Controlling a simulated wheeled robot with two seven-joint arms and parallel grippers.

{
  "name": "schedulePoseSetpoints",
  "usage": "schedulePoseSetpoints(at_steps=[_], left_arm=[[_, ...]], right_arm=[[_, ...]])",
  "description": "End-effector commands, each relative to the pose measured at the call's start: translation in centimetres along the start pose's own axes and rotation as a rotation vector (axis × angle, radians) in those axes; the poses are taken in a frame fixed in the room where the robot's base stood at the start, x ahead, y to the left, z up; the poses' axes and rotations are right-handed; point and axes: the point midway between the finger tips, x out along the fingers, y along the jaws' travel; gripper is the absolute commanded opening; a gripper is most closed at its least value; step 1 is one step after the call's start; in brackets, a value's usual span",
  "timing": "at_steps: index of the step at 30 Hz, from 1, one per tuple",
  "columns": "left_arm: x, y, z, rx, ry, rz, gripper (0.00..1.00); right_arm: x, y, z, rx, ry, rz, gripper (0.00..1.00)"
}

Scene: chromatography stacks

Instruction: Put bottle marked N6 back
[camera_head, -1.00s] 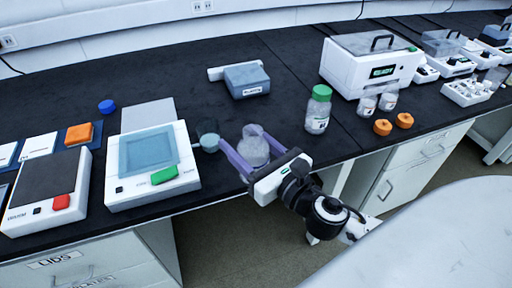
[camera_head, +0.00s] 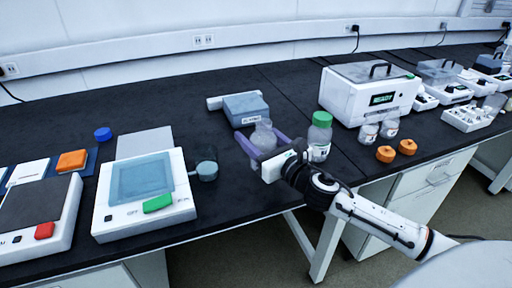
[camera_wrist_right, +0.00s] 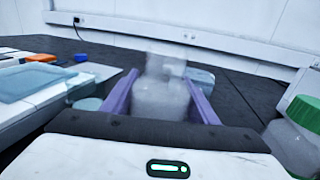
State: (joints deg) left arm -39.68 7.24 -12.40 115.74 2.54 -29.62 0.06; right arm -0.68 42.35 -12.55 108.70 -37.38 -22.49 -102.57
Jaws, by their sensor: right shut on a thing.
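My right gripper (camera_head: 262,146) has its purple fingers around a clear, uncapped bottle (camera_head: 264,137) and is shut on it. In the right wrist view the bottle (camera_wrist_right: 161,95) stands upright between the fingers (camera_wrist_right: 160,98), slightly blurred. I can read no N6 mark on it. In the head view it is above the black bench, just in front of a blue-grey box (camera_head: 246,107). A similar bottle with a green cap (camera_head: 320,135) stands to the right of the gripper; its label is too small to read. My left gripper is not in view.
A white device with a blue plate (camera_head: 143,187) and a small round dish (camera_head: 207,171) lie to the left. Orange rings (camera_head: 386,154), small jars (camera_head: 368,134) and a white machine (camera_head: 365,95) stand to the right. Bench between is clear.

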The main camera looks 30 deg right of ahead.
Motion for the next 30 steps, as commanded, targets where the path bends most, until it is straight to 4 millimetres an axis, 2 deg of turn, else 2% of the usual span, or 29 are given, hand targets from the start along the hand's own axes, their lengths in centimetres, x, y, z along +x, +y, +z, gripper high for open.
schedulePoseSetpoints(at_steps=[1,4,14,15,17,27,30], left_arm=[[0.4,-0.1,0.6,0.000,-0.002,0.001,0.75],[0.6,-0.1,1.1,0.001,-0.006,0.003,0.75],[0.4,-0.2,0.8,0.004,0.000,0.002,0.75],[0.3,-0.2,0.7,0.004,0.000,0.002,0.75],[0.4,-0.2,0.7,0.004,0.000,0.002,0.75],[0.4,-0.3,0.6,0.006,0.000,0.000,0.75],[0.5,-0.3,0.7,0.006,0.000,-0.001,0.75]], right_arm=[[0.0,0.0,-1.3,0.003,0.002,-0.003,0.24],[0.0,0.0,-2.5,0.002,0.000,-0.002,0.24],[0.0,0.0,-2.7,-0.001,0.000,0.000,0.24],[0.0,0.0,-2.7,0.000,0.002,0.000,0.60],[0.0,0.0,-2.7,0.000,0.002,0.000,0.70],[0.0,0.0,-2.4,0.000,0.001,0.000,0.72],[-0.8,0.1,-2.7,0.000,0.004,0.000,0.72]])
